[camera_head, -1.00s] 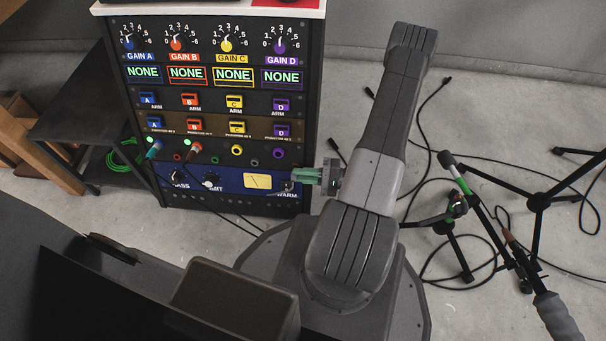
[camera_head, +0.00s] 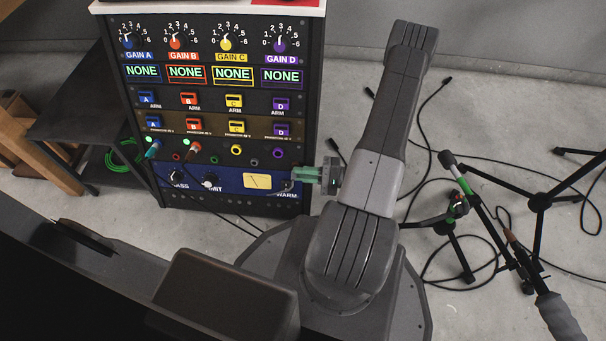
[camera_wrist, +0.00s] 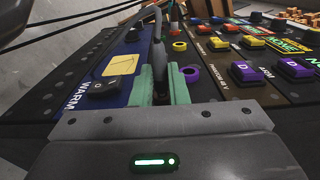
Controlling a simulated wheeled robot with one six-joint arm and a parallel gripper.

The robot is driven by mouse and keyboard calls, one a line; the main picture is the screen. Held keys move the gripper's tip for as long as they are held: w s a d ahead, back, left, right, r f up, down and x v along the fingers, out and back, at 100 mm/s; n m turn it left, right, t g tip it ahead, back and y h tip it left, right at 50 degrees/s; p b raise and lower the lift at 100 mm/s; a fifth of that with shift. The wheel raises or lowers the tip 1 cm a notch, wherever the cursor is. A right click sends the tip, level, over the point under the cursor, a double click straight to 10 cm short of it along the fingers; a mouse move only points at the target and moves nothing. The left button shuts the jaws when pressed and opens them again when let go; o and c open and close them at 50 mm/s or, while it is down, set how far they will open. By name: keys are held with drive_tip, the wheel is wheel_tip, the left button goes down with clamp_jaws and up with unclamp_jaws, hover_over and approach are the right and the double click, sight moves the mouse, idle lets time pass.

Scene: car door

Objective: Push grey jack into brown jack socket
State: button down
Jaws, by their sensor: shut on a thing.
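My gripper (camera_head: 301,176) is at the lower right of the rack front, beside the blue panel. In the wrist view its green fingers (camera_wrist: 162,88) are shut on a slim dark grey jack (camera_wrist: 159,55), with a cable running up from it. The fingers hide part of the jack, and I cannot see its tip in any socket. The jack row has a yellow socket (camera_head: 237,150), a purple socket (camera_head: 278,154) and small sockets between them. A small reddish-brown socket (camera_head: 177,156) sits between two plugged jacks; I cannot tell for sure that it is the brown one.
A teal plug (camera_head: 153,150) and a reddish plug (camera_head: 192,150) sit in the row's left part. The blue panel (camera_head: 225,180) with knobs and a meter lies below. A microphone stand (camera_head: 490,215) and loose cables are on the right floor.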

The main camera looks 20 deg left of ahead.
drive_tip(key=shift+w+a+f, duration=0.1)
drive_tip(key=shift+w+f, duration=0.05)
drive_tip(key=shift+w, duration=0.15)
drive_tip(key=c, duration=1.3)
unclamp_jaws()
drive_tip(key=shift+c, duration=0.2)
drive_tip(key=p+v, duration=0.3)
drive_tip(key=v, duration=1.1)
drive_tip(key=shift+a, duration=0.1)
drive_tip(key=b+x, duration=0.3)
drive_tip(key=x, duration=1)
drive_tip(key=shift+a, duration=0.4)
